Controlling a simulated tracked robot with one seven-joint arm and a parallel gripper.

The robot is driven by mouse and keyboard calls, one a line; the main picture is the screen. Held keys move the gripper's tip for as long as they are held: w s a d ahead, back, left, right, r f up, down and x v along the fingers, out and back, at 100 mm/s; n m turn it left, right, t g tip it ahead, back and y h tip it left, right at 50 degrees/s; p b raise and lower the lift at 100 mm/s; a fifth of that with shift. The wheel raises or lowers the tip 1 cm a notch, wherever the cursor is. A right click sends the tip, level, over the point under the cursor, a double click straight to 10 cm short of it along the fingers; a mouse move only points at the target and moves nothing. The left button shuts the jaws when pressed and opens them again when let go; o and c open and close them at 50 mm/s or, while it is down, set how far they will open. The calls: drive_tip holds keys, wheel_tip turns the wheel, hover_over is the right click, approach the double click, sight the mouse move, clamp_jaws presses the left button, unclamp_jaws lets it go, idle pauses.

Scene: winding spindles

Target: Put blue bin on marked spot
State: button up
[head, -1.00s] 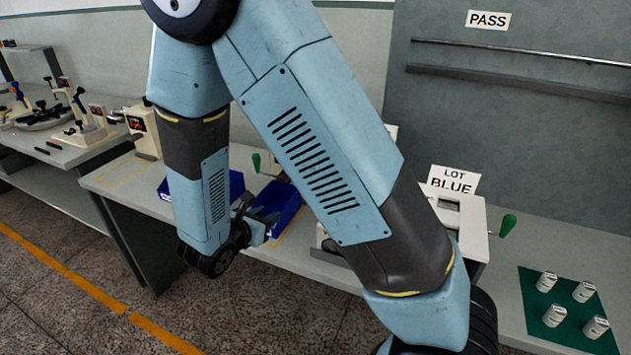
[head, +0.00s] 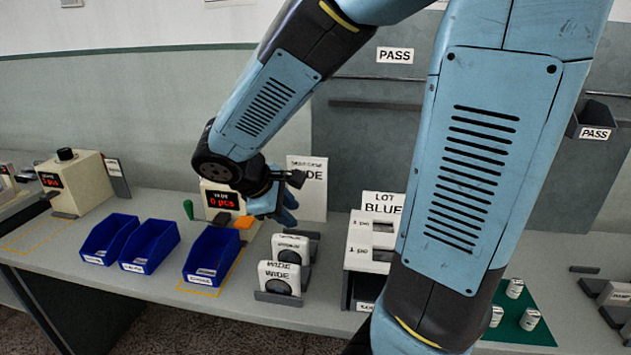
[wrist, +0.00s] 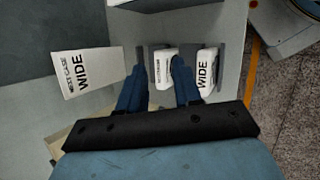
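Three blue bins stand on the bench in the head view: a left one (head: 97,260), a middle one (head: 138,266) and a right one (head: 200,277). The right bin sits over a yellow-outlined spot (head: 236,268), whose line shows along its front and right side. My gripper (head: 288,210) is above the bench, right of this bin, over the white WIDE blocks. In the wrist view my gripper's two blue fingers (wrist: 158,88) are apart with nothing held between them. No bin shows in the wrist view.
White WIDE blocks (head: 279,272) stand in grey holders below my gripper, a WIDE card (head: 313,185) behind. A counter box (head: 219,199) is behind the right bin. The LOT BLUE machine (head: 371,238) and green mat (head: 530,332) are rightward. Another yellow outline (head: 25,238) is far left.

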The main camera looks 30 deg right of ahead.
drive_tip(key=s+d+r+m+t+y, duration=0.1)
drive_tip(key=s+r+m+t+y, duration=0.2)
drive_tip(key=s+r+m+y, duration=0.3)
drive_tip(key=s+r+m, duration=0.4)
drive_tip(key=r, duration=0.1)
drive_tip(key=shift+r+m+y, duration=0.15)
drive_tip(key=shift+m+y, duration=0.25)
drive_tip(key=shift+s+d, duration=0.1)
drive_tip(key=shift+s, duration=0.05)
drive_tip(key=shift+c, duration=0.3)
idle(0.4)
